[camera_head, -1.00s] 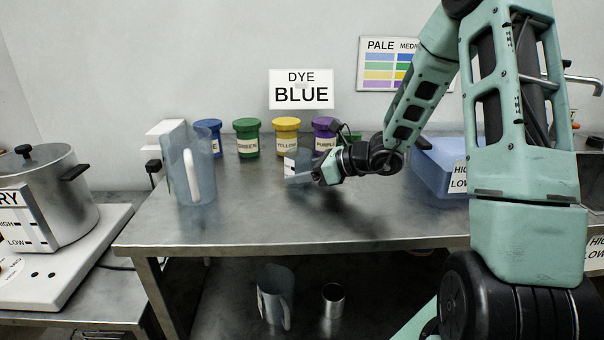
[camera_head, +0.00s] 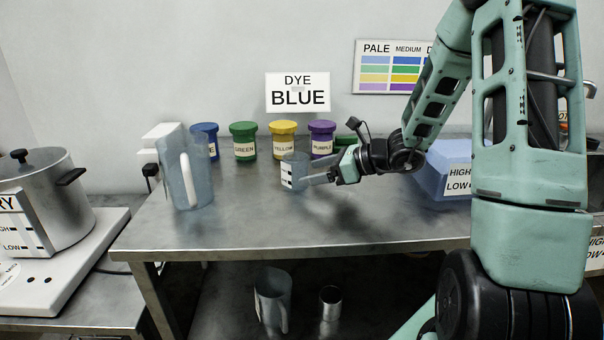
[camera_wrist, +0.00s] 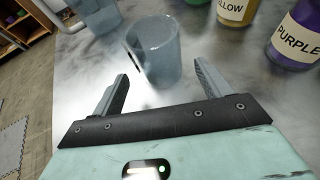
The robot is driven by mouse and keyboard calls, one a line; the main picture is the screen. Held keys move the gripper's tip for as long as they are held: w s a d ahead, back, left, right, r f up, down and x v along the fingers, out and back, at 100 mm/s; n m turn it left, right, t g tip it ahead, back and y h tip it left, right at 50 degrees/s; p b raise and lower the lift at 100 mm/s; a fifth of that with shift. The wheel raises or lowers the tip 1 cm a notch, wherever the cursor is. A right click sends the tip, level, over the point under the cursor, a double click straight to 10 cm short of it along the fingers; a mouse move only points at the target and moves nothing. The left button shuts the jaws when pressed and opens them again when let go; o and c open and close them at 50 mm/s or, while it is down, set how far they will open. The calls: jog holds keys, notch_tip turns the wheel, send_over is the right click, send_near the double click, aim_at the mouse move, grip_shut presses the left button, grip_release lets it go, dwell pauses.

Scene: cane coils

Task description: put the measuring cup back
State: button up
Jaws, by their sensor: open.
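The measuring cup (camera_head: 293,171) is a small clear blue-grey cup with a marked label. It stands upright on the metal table, in front of the yellow dye jar. In the wrist view the cup (camera_wrist: 153,52) stands just beyond the fingertips, apart from them. My gripper (camera_head: 308,176) is open and empty, to the right of the cup in the head view. In the wrist view the gripper (camera_wrist: 162,82) shows both fingers spread, with bare table between them.
A large clear pitcher (camera_head: 198,180) stands at the table's left. Green (camera_head: 243,141), yellow (camera_head: 283,138) and purple (camera_head: 321,139) jars line the back. A blue bin (camera_head: 440,172) is at right. Another pitcher (camera_head: 271,300) and a metal cup (camera_head: 330,303) are below. The table's front is clear.

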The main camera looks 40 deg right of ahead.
jog(key=v, duration=0.7)
jog(key=shift+p, duration=0.3)
jog(key=a+n+g+y, duration=0.1)
jog(key=a+n, duration=0.1)
jog(key=a, duration=0.2)
jog(key=s+a+n+g, duration=0.1)
jog(key=a+n+g, duration=0.1)
jog(key=a, duration=0.2)
jog(key=a+n+g+y, duration=0.1)
jog(key=a+n, duration=0.1)
jog(key=a, duration=0.2)
jog(key=shift+s+f+n+g+y, duration=0.25)
jog(key=shift+f+n+g+y, duration=0.05)
jog(key=shift+f+n+g, duration=0.1)
jog(key=s+a+f+n+g+h, duration=0.1)
jog(key=s+a+n+g+h, duration=0.2)
jog(key=s+a+n, duration=0.6)
jog(key=s+a+f+n+g+h, duration=0.1)
jog(key=s+a+n+g+h, duration=0.2)
jog(key=n, duration=1.8)
jog(key=shift+s+a+h, duration=1.6)
jog(key=shift+s+a, duration=2.25)
jog(key=shift+a, duration=0.65)
jog(key=shift+f, duration=0.1)
notch_tip(320, 180, up, 12)
jog(key=p, duration=1.1)
jog(key=shift+f+p, duration=0.25)
jog(key=shift+p, duration=0.05)
